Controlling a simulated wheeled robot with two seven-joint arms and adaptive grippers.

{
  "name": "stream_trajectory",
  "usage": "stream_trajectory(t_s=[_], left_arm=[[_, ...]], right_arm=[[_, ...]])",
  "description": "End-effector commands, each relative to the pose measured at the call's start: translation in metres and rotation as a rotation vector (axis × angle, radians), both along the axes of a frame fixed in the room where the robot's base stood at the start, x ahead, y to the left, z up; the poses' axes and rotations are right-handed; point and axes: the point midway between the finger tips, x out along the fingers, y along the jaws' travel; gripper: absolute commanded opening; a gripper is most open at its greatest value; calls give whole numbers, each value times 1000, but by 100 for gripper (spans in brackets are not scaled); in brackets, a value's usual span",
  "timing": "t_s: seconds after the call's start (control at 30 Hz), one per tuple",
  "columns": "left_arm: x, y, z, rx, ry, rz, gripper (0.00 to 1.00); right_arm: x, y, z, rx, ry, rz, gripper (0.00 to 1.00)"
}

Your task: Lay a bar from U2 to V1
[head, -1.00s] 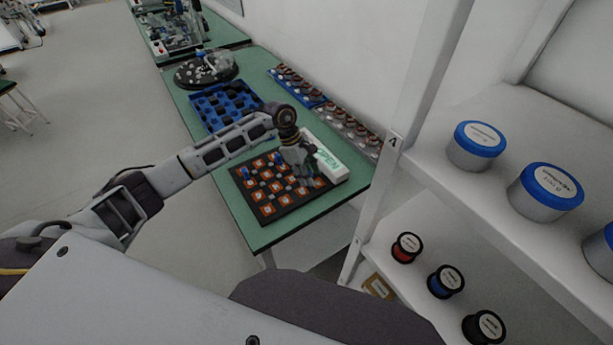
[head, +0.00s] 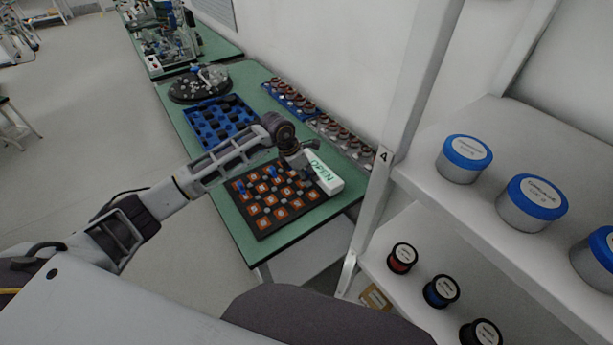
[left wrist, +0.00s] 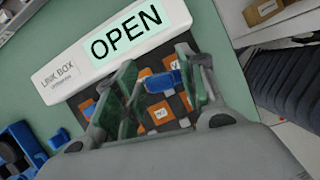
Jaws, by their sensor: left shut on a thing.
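The dark board (head: 266,233) with orange labelled squares and grey posts lies on the green table; I cannot read which squares are U2 and V1. My left gripper (head: 306,174) is over the board's far right part, beside the white link box (head: 329,184). The box's display reads OPEN in the left wrist view (left wrist: 126,30). There, my left gripper (left wrist: 160,88) is shut on a blue bar (left wrist: 162,80) between its green-padded fingers; whether the bar touches the board is unclear. Blue pieces (head: 240,187) also stand on the board. My right gripper is not in view.
A blue compartment tray (head: 215,125) lies behind the board, with a round black dish (head: 200,84) farther back. Rows of coil-like parts (head: 340,135) line the table's wall side. A white shelf (head: 480,205) with blue-lidded tins (head: 464,160) stands at the right.

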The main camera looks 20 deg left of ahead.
Motion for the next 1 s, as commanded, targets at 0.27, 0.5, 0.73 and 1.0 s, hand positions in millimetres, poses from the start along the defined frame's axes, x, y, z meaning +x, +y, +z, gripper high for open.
stream_trajectory(t_s=[0.27,0.5,0.73,1.0], left_arm=[[8,1,7,0,0,159,18],[11,2,9,0,0,207,18],[11,2,9,0,-1,208,18],[11,2,6,0,0,208,18]], right_arm=[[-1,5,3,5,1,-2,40],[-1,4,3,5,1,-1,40],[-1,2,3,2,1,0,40],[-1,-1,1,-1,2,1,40]])
